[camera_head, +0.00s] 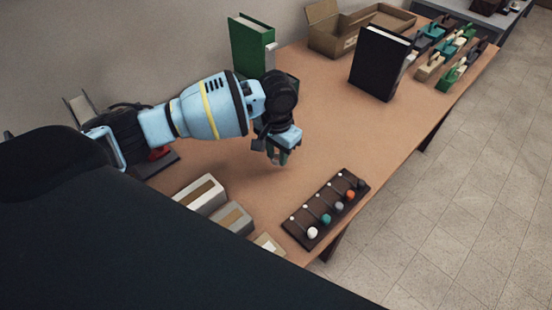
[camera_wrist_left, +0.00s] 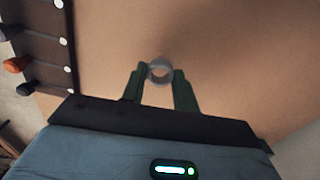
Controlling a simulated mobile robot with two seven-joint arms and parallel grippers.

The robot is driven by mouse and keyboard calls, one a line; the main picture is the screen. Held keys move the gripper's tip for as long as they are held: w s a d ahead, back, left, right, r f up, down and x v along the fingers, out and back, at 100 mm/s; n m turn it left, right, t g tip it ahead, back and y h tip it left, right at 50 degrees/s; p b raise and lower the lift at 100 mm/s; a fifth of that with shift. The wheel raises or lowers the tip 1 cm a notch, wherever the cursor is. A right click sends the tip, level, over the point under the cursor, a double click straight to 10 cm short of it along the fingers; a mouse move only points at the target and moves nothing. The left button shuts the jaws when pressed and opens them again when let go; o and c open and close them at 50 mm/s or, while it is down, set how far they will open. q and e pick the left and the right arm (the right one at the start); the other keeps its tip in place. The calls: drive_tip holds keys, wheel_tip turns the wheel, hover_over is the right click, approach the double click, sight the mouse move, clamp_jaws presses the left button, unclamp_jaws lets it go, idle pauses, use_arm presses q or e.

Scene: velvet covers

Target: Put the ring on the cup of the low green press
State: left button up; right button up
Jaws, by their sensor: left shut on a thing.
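My left gripper (camera_head: 277,156) hangs over the middle of the table, fingers pointing down. In the left wrist view its two green fingers (camera_wrist_left: 160,84) are shut on a small grey ring (camera_wrist_left: 160,61), held at the fingertips with its hole facing the camera. The ring cannot be made out in the head view. Several small presses stand at the far right end of the table, well away from the gripper. A green one (camera_head: 449,78) is nearest the front edge there; which is the low green press and its cup are too small to tell. My right gripper is not in view.
A dark rack with coloured knobs (camera_head: 294,229) lies near the front edge. A black binder (camera_head: 379,63) stands before the presses. A green binder (camera_head: 248,48) and an open cardboard box (camera_head: 333,41) are at the back. Pale boxes (camera_head: 200,194) lie at left. The table's middle is clear.

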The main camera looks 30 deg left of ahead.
sight(276, 155)
use_arm(q)
drive_tip(key=f, duration=0.3)
drive_tip(key=shift+w+a+f, duration=0.15)
drive_tip(key=shift+w+a, duration=0.05)
drive_tip(key=shift+a, duration=0.1)
drive_tip(key=shift+f, duration=0.15)
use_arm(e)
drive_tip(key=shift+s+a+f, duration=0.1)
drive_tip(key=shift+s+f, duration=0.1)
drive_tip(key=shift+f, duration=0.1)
use_arm(q)
drive_tip(key=shift+f, duration=0.1)
drive_tip(key=o, duration=0.9)
drive_tip(key=shift+o, duration=0.2)
wheel_tip(276, 155, up, 11)
drive_tip(key=shift+f+p, duration=0.2)
drive_tip(key=shift+p, duration=0.3)
drive_tip(key=shift+r, duration=0.85)
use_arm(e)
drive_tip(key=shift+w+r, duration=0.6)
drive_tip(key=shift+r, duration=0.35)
